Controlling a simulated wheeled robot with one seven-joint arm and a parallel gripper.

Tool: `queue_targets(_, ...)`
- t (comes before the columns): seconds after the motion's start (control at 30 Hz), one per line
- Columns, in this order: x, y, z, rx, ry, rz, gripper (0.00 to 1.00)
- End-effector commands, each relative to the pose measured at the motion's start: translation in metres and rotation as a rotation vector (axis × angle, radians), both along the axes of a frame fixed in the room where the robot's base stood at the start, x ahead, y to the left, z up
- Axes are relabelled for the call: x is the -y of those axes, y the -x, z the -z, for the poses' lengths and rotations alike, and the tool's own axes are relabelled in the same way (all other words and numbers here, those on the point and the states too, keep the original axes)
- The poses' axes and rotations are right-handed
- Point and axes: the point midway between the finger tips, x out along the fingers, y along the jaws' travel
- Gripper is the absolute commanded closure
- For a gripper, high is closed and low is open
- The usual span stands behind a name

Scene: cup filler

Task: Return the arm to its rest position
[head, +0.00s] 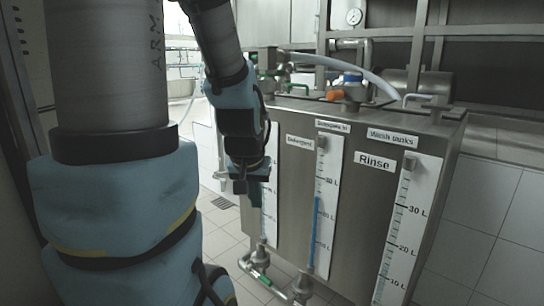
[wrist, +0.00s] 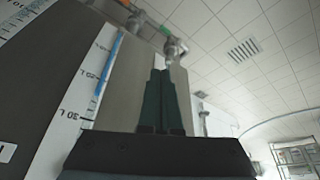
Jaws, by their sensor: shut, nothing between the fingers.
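My gripper (head: 253,190) hangs at the end of my bent blue and grey arm in the head view, in front of the left part of the steel wash tank unit (head: 292,200). In the wrist view my gripper (wrist: 161,72) is shut, its two dark fingers side by side with nothing between them. I cannot tell whether it touches the tank front. It partly covers the leftmost level scale (head: 270,205).
The tank front carries level scales, one marked Rinse (head: 375,161). Pipes and valves (head: 262,262) stick out low at the front. An orange valve handle (head: 335,95) and hoses sit on top. Tiled floor (head: 222,245) shows left of the tank.

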Motion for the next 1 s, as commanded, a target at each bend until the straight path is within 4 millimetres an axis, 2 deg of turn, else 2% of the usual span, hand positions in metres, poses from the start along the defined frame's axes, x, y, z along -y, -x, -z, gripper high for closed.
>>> queue_targets(0.03,-0.015,0.013,0.011,-0.065,-0.011,-0.036,1.0)
queue_targets(0.13,-0.036,0.039,0.03,-0.184,-0.027,-0.093,1.0)
queue_targets(0.2,-0.031,0.037,0.05,-0.178,-0.026,-0.08,1.0)
queue_targets(0.6,-0.03,0.045,0.104,-0.221,-0.03,-0.078,1.0)
queue_targets(0.97,-0.029,0.052,0.139,-0.252,-0.034,-0.077,1.0)
queue_targets(1.0,-0.029,0.051,0.127,-0.251,-0.033,-0.077,1.0)
